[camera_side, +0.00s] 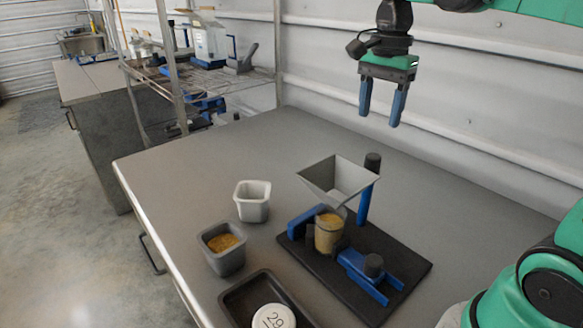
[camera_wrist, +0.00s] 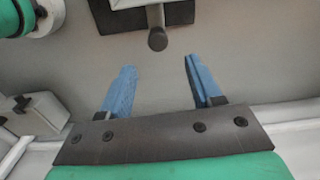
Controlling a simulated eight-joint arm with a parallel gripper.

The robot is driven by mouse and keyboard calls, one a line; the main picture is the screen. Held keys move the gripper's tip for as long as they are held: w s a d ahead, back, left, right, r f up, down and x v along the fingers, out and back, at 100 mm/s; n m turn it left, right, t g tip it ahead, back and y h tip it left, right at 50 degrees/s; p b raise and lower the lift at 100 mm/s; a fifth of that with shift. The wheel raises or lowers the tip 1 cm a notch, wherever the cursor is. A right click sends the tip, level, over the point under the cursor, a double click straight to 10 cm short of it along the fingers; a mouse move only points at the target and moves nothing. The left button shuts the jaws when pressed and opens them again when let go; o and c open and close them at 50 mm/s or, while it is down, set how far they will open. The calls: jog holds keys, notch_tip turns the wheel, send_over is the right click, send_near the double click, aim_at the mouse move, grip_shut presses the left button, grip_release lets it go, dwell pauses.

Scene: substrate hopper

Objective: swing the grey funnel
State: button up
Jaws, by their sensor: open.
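The grey funnel (camera_side: 337,180) is a wide square hopper with its mouth up, in the middle of the side view. It is held at the blue post (camera_side: 366,200) with a black knob (camera_side: 373,162) on top. Below its spout a clear cup (camera_side: 328,232) with tan grains stands on the black base plate (camera_side: 398,262). My gripper (camera_side: 381,119) is open and empty, with blue fingers pointing down, high above and behind the funnel. In the wrist view my gripper (camera_wrist: 158,78) is spread with nothing between the fingers. The black knob (camera_wrist: 158,39) and part of the funnel (camera_wrist: 128,4) show beyond the fingertips.
A white cup (camera_side: 253,203) and a grey cup (camera_side: 222,247) with tan grains stand left of the stand. A dark tray (camera_side: 238,298) holds a round white piece marked 29. A blue clamp with a black knob (camera_side: 374,265) lies on the plate. The table behind is clear.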

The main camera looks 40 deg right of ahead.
aim_at(373, 156)
jog(key=shift+s+d+m, duration=0.1)
jog(key=shift+s+m, duration=0.1)
jog(key=shift+m, duration=0.1)
jog(key=shift+f, duration=0.35)
notch_tip(373, 156, down, 8)
jog(key=n, duration=0.4)
jog(key=shift+r, duration=0.15)
jog(key=n, duration=0.5)
jog(key=shift+n, duration=0.3)
jog(key=n, duration=0.3)
jog(key=shift+n, duration=0.3)
jog(key=n, duration=0.4)
jog(key=shift+n, duration=0.4)
